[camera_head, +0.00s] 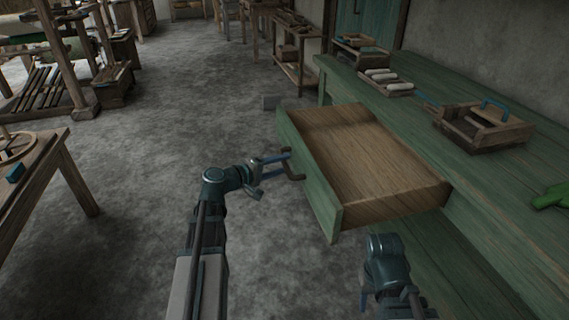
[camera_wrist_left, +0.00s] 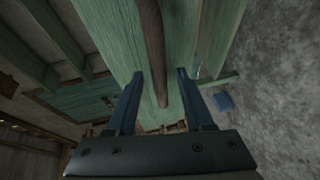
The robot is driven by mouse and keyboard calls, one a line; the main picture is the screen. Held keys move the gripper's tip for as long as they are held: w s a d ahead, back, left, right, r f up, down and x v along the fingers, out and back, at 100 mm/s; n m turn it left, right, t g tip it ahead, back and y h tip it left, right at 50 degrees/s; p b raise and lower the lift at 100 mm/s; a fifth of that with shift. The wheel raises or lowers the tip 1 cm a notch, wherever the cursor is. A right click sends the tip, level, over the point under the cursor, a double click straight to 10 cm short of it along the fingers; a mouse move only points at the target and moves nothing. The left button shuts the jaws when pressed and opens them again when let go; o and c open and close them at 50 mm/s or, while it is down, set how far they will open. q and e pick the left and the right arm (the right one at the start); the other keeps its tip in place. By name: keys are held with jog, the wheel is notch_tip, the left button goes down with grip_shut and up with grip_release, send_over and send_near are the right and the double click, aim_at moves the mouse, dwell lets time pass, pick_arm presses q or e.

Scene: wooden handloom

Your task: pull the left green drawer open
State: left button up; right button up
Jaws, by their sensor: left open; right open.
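The left green drawer (camera_head: 378,165) is pulled well out from the green bench and is empty inside, with a green front and brown wood sides. Its dark handle (camera_head: 293,174) is on the front face. My left gripper (camera_head: 284,158) is open at the handle. In the left wrist view the dark handle bar (camera_wrist_left: 152,40) runs between the two blue fingers of the left gripper (camera_wrist_left: 160,74), with gaps visible beside it. My right gripper (camera_head: 385,270) is low in front of the bench, below the drawer; its fingers are hard to make out.
The green bench top (camera_head: 450,150) carries a wooden tray with a blue handle (camera_head: 484,125), a tray of pale rolls (camera_head: 385,80) and a green object (camera_head: 552,197). A wooden table (camera_head: 30,180) stands at left. The grey floor (camera_head: 150,150) between is mostly clear.

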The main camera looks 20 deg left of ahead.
pick_arm(q)
jog(key=p+v, duration=0.2)
jog(key=v, duration=1)
pick_arm(e)
notch_tip(320, 180, up, 2)
jog(key=shift+r, duration=0.1)
pick_arm(q)
jog(key=shift+a+r, duration=0.1)
